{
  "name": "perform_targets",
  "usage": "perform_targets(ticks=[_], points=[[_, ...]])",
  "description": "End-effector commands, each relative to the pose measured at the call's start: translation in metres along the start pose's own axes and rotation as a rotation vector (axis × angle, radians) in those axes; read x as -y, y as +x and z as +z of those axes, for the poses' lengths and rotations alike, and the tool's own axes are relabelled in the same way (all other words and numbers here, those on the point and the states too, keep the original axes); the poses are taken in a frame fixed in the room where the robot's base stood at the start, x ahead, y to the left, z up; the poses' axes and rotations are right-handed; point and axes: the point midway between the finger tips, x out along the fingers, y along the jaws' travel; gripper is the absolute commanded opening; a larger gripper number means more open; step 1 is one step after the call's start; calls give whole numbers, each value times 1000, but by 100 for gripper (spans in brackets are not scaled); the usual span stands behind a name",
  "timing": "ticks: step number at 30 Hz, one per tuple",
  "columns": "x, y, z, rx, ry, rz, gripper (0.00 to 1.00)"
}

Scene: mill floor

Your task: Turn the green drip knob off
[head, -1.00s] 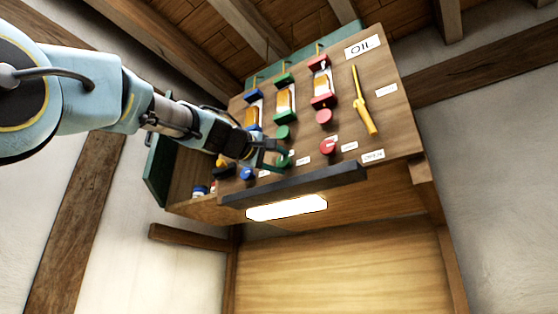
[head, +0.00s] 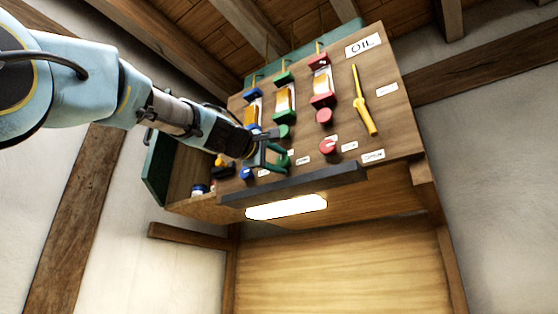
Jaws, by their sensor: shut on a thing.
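The wooden oil panel (head: 397,140) carries blue, green and red oil units side by side. The lower green knob (head: 285,161), in the green column, is partly hidden behind my gripper. My gripper (head: 281,156) reaches in from the left, and its fingers are shut on this knob. The way the knob is turned cannot be made out behind the fingers. Another round green part (head: 284,131) sits above it, just under the green-capped oil glass (head: 284,99).
A red knob (head: 328,146) is to the right and a blue knob (head: 246,174) to the lower left. A yellow lever (head: 362,102) is farther right. A dark ledge (head: 300,184) with a lit lamp (head: 287,207) runs below.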

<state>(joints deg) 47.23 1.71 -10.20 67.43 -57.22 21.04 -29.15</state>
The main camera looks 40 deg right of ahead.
Motion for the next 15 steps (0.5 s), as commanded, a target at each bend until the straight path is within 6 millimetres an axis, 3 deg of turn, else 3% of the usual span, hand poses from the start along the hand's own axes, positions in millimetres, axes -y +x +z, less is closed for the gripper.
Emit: perform_targets(ticks=[1,8,15], points=[[-1,0,0,-1,-1,2,53],[0,0,0,-1,0,1,79],[0,0,0,0,0,0,80]])
